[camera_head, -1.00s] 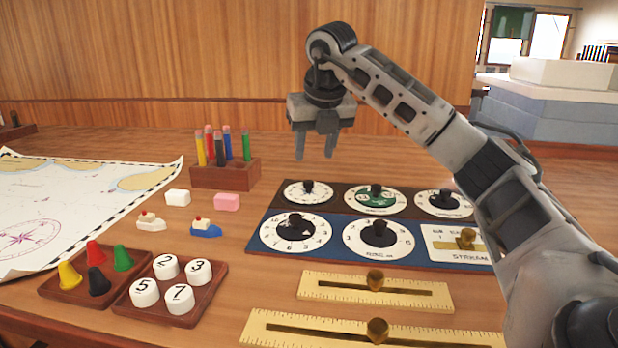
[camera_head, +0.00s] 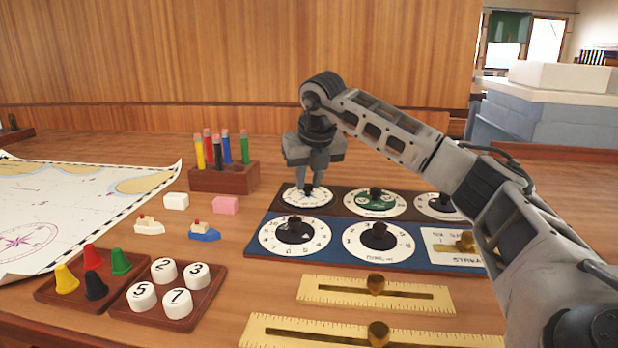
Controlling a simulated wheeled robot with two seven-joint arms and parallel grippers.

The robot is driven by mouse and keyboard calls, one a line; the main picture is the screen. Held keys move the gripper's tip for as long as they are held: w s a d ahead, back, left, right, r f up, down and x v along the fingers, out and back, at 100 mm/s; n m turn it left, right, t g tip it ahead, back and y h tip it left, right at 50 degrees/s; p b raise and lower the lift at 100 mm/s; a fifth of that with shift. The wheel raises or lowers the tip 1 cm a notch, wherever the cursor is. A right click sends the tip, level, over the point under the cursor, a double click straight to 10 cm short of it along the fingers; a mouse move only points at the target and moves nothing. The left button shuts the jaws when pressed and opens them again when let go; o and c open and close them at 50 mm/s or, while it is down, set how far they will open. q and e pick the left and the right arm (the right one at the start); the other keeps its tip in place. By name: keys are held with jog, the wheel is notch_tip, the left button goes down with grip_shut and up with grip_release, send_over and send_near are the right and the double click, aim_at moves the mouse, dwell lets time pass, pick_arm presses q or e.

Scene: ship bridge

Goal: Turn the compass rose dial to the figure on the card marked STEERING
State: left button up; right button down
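Several round white dials with black knobs sit on a panel with a dark back row and a blue front row (camera_head: 262,250). My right gripper (camera_head: 312,184) points down over the back-left dial (camera_head: 290,200), its fingertips at that dial's knob and partly hiding it. I cannot tell whether the fingers press on the knob. The back-middle dial (camera_head: 360,206) has a green face. The front-left dial (camera_head: 270,238) and front-middle dial (camera_head: 400,247) carry figures. Their lettering is too small to tell which is the compass rose. No card marked STEERING is readable. My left gripper is not in view.
A lettered plate with a brass knob (camera_head: 466,242) is at the panel's right, partly behind my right arm. Two brass rulers (camera_head: 330,291) lie in front. Left are peg trays (camera_head: 120,312), toy boats (camera_head: 204,233), a pencil block (camera_head: 222,180) and a chart (camera_head: 80,205).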

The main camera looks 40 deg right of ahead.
pick_arm(q)
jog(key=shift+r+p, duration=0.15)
jog(key=shift+p, duration=0.15)
pick_arm(e)
jog(key=shift+d+r+n, duration=0.1)
jog(key=shift+n, duration=0.2)
jog(key=shift+d+r+n+y+p, duration=0.1)
jog(key=shift+n+y+p, duration=0.5)
jog(key=shift+n+p, duration=0.45)
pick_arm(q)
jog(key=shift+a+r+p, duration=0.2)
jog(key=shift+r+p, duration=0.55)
pick_arm(e)
jog(key=shift+d+n+y, duration=0.1)
jog(key=shift+n+y, duration=0.5)
jog(key=shift+n, duration=0.95)
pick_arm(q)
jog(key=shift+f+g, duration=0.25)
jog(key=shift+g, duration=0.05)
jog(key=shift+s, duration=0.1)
pick_arm(e)
jog(key=c, duration=1.3)
grip_release()
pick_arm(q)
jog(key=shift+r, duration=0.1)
pick_arm(e)
jog(key=shift+o, duration=0.2)
